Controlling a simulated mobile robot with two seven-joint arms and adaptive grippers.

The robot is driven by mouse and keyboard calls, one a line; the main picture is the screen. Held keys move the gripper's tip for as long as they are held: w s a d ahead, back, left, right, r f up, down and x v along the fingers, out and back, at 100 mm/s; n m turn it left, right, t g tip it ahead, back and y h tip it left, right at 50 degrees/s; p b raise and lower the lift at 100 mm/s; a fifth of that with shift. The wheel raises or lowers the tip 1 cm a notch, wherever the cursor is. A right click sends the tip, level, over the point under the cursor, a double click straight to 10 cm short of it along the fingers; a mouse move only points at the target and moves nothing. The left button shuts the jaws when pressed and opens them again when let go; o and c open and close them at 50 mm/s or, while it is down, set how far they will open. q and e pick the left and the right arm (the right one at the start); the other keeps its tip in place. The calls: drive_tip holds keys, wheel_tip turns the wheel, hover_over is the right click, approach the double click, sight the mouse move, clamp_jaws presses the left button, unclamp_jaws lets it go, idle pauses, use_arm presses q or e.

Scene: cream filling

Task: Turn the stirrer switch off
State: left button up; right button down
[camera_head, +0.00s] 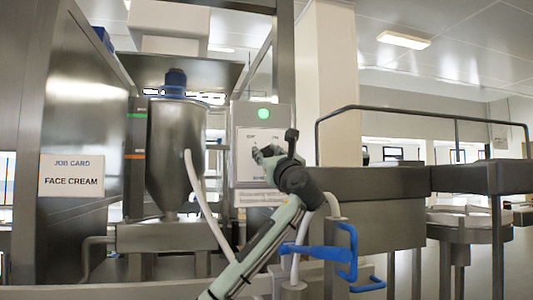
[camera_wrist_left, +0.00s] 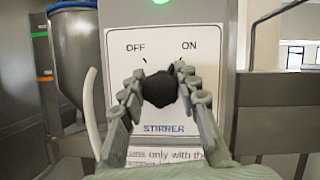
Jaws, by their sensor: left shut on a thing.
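The stirrer switch is a black knob (camera_wrist_left: 160,91) on a white panel (camera_wrist_left: 118,62) marked OFF at upper left, ON at upper right and STIRRER below. A small pointer on the knob's upper edge leans right, toward the ON side. My left gripper (camera_wrist_left: 158,82) is shut on the knob, one finger on each side. In the head view my left gripper (camera_head: 265,152) is at the panel (camera_head: 245,140) and hides the knob. A green lamp (camera_head: 263,114) is lit above the panel. My right gripper is not in view.
A steel hopper (camera_head: 175,150) with a blue top stands left of the panel, with a pale hose (camera_head: 205,210) hanging beside it. A blue bracket-like part (camera_head: 325,252) is near my left arm. A steel unit with a railing (camera_head: 375,190) stands at right.

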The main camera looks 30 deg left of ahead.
use_arm(q)
drive_tip(key=n+g, duration=0.2)
drive_tip(key=n, duration=0.2)
drive_tip(key=n+g+y, duration=0.1)
drive_tip(key=n, duration=0.3)
drive_tip(key=shift+f+g+p, duration=0.1)
drive_tip(key=shift+g+p, duration=0.3)
drive_tip(key=n+g, duration=0.1)
drive_tip(key=n, duration=0.1)
drive_tip(key=shift+s+n, duration=0.1)
drive_tip(key=shift+n, duration=0.3)
drive_tip(key=n+g, duration=0.1)
drive_tip(key=n, duration=0.2)
drive_tip(key=shift+a+f+n+g+h, duration=0.15)
drive_tip(key=shift+n+g+h, duration=0.4)
drive_tip(key=shift+n, duration=0.75)
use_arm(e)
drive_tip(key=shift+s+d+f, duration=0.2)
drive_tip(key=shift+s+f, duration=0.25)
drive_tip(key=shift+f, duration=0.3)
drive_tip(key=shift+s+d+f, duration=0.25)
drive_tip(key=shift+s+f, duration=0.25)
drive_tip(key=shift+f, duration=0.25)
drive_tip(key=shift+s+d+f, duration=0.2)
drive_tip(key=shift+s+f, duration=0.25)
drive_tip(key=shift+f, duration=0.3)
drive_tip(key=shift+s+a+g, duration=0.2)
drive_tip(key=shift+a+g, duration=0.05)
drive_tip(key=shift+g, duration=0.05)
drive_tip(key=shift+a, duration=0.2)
